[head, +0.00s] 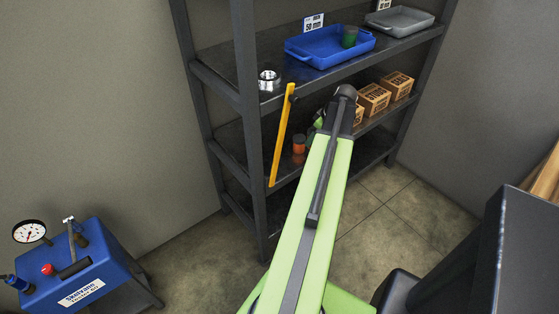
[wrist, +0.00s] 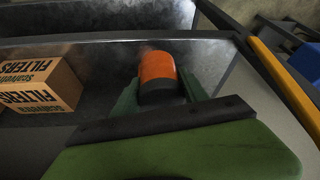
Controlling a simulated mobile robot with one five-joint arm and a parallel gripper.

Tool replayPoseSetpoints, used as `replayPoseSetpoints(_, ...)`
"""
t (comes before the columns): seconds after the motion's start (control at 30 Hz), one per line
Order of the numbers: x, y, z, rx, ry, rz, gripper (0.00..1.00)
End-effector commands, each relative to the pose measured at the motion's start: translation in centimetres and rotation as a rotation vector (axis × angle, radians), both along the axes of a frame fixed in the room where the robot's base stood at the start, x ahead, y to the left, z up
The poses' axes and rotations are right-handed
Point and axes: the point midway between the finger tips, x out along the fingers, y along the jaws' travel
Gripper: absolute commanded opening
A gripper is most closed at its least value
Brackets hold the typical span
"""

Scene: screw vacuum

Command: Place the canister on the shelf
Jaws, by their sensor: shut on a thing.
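The canister, orange with a dark lower band, is between my green gripper fingers in the wrist view (wrist: 157,66). In the head view it is a small orange shape (head: 299,144) at the middle level of the dark shelf (head: 232,142). My gripper (wrist: 160,92) is shut on the canister. In the head view my green and black arm reaches into the shelf and hides most of the gripper. The canister is over the middle board; I cannot tell whether its base touches the board.
Filter boxes (head: 374,98) stand right of the canister on the middle board; one (wrist: 42,88) is at left in the wrist view. A yellow bar (head: 282,135) is at the shelf's front left. Above are a blue tray (head: 318,58), a grey tray (head: 400,21) and a metal ring (head: 269,79).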

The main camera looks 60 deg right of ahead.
Motion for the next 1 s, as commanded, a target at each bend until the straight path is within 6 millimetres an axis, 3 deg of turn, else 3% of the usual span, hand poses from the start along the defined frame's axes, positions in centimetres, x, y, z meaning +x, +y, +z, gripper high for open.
replayPoseSetpoints(0.13, 2.1, 0.8, -2.1, 0.0, 0.0, 0.0, 0.07)
replayPoseSetpoints(0.3, 6.2, 2.3, -5.0, 0.0, 0.0, -0.002, 0.07)
replayPoseSetpoints(0.5, 9.8, 3.5, -6.9, -0.001, 0.0, -0.006, 0.07)
replayPoseSetpoints(0.77, 10.5, 3.8, -7.3, 0.0, 0.0, -0.009, 0.07)
replayPoseSetpoints(1.0, 10.5, 3.8, -11.3, 0.0, 0.0, -0.009, 0.07)
